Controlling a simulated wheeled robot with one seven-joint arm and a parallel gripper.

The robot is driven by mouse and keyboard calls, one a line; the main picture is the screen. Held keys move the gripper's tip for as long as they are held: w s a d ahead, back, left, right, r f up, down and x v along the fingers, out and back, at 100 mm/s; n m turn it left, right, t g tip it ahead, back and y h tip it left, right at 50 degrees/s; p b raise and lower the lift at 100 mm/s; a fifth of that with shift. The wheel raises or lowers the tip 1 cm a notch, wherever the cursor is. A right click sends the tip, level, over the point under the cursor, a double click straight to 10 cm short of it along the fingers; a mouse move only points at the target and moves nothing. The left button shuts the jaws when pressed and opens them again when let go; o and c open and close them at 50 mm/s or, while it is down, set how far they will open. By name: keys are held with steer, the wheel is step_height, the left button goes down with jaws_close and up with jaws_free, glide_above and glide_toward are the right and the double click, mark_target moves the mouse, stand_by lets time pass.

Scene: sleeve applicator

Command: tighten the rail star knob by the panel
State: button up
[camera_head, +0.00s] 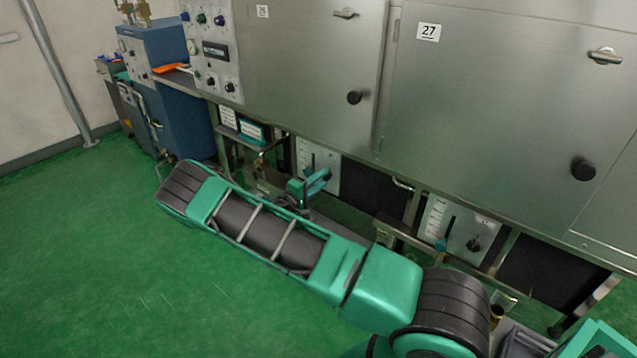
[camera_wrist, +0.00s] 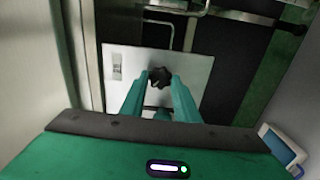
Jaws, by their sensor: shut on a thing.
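The star knob (camera_wrist: 160,76) is black and lobed. It stands on a pale panel (camera_wrist: 196,72) in the wrist view, and the same panel shows under the cabinet in the head view (camera_head: 304,155). My gripper (camera_wrist: 159,80) has its two teal fingers on either side of the knob, shut on it. In the head view my gripper (camera_head: 309,184) is at the panel's lower part, and it mostly hides the knob there. The wrist view shows a small slot with a marker on the panel's left side.
A second pale panel (camera_head: 437,222) with a dark knob (camera_head: 473,244) sits to the right under the steel cabinet (camera_head: 480,110). Metal rails and bars run below and around the panels. A blue machine (camera_head: 180,110) stands at the left. The green floor at left is clear.

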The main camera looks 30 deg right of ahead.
steer(key=m, duration=0.5)
steer(key=shift+s+d+f+m, duration=0.1)
steer(key=shift+f+m, duration=0.05)
steer(key=shift+m, duration=0.15)
steer(key=shift+f+m, duration=0.1)
steer(key=shift+m, duration=2.1)
steer(key=o, duration=0.8)
steer(key=shift+o, duration=1.2)
steer(key=v, duration=1.1)
steer(key=shift+d, duration=0.1)
